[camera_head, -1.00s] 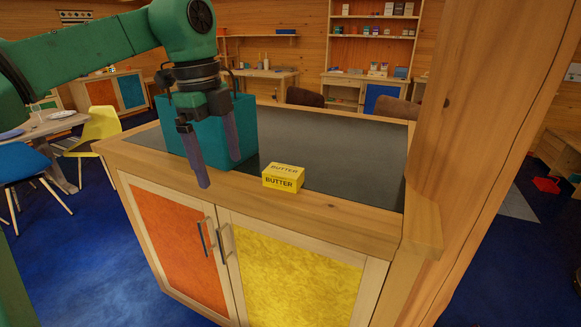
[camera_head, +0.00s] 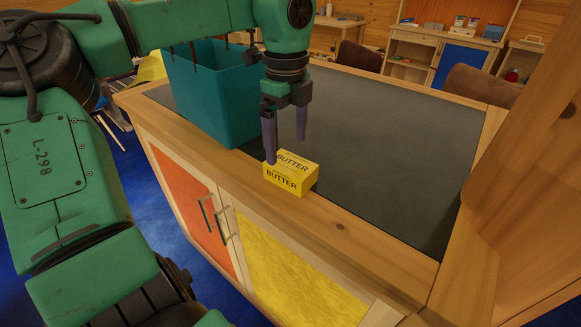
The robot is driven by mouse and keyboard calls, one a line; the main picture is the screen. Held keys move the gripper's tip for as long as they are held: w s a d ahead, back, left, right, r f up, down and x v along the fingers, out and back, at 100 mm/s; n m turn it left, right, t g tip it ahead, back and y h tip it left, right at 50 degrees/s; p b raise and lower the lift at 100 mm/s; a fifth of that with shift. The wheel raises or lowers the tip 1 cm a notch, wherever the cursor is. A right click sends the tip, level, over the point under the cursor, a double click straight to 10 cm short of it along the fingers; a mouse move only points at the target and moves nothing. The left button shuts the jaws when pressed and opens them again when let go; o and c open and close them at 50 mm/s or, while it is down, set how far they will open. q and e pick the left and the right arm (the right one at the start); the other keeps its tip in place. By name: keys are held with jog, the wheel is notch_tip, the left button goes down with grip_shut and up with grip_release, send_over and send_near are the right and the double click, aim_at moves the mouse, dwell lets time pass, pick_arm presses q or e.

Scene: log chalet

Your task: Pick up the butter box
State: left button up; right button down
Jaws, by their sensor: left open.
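The yellow butter box (camera_head: 291,178), lettered BUTTER, lies on the front wooden rim of the cabinet's top. My left gripper (camera_head: 286,150) points down just above and behind the box's upper left part, its fingers apart and nothing between them. One finger overlaps the box's left end in the picture; whether it touches I cannot tell. My right gripper does not show.
A tall teal bin (camera_head: 212,100) stands on the counter left of the box. The dark countertop (camera_head: 385,135) behind and right of the box is clear. A wooden post (camera_head: 530,190) rises at the right. The cabinet has orange (camera_head: 185,215) and yellow doors (camera_head: 290,275) in front.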

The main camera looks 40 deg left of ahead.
aim_at(291, 163)
pick_arm(q)
jog(key=f, duration=0.2)
jog(key=f+p, duration=0.1)
jog(key=f, duration=0.1)
jog(key=w+f+p, duration=0.1)
jog(key=f, duration=0.1)
jog(key=shift+f, duration=0.65)
jog(key=shift+c, duration=0.9)
jog(key=c, duration=1.3)
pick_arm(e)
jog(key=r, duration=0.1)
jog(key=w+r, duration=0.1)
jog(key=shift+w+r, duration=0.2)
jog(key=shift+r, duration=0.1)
pick_arm(q)
jog(key=shift+w+r, duration=0.1)
jog(key=shift+r, duration=0.05)
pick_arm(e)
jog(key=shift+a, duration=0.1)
